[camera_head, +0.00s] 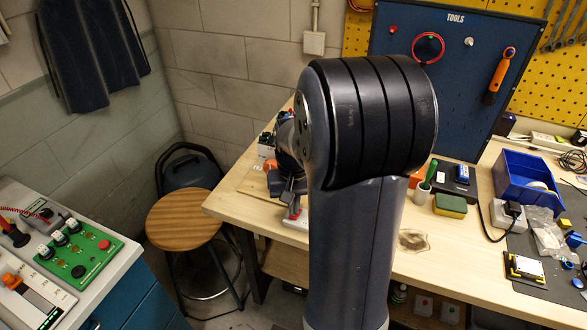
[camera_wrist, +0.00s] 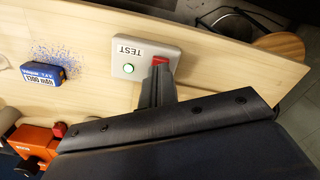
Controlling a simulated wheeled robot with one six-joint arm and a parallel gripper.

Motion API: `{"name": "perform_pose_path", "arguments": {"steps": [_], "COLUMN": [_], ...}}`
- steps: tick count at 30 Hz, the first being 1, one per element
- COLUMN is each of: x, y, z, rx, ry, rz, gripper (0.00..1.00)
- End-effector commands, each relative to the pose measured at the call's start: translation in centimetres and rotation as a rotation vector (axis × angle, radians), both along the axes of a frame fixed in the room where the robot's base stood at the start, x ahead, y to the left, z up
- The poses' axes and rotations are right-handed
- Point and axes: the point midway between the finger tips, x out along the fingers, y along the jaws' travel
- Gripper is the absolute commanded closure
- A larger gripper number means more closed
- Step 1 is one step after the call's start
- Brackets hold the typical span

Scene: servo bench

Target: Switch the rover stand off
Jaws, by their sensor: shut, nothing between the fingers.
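A pale box labelled TEST (camera_wrist: 127,74) lies on the wooden bench, with a lit green button (camera_wrist: 128,68) and a red part (camera_wrist: 160,61) at its edge. My gripper (camera_wrist: 158,70) is shut and empty, its fingertips right at the red part. I cannot tell whether they touch it. In the head view the box (camera_head: 296,222) shows beside my arm, which hides much of it. An orange device with dark round parts (camera_wrist: 36,140) lies at the lower left of the wrist view. Whether it belongs to the rover stand is unclear.
A blue battery (camera_wrist: 43,73) lies on the bench near blue specks. A wooden stool (camera_head: 186,219) stands left of the bench. A blue bin (camera_head: 525,182), a sponge (camera_head: 450,205) and cables lie to the right. A green control panel (camera_head: 79,252) sits on the left cabinet.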

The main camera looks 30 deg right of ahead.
Motion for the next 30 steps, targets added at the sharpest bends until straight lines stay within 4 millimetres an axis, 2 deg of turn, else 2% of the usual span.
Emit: {"name": "perform_pose_path", "arguments": {"steps": [30], "x": [0.0], "y": [0.0], "z": [-1.2], "rx": [0.0], "ry": [0.0], "rz": [0.0], "gripper": [1.0]}}
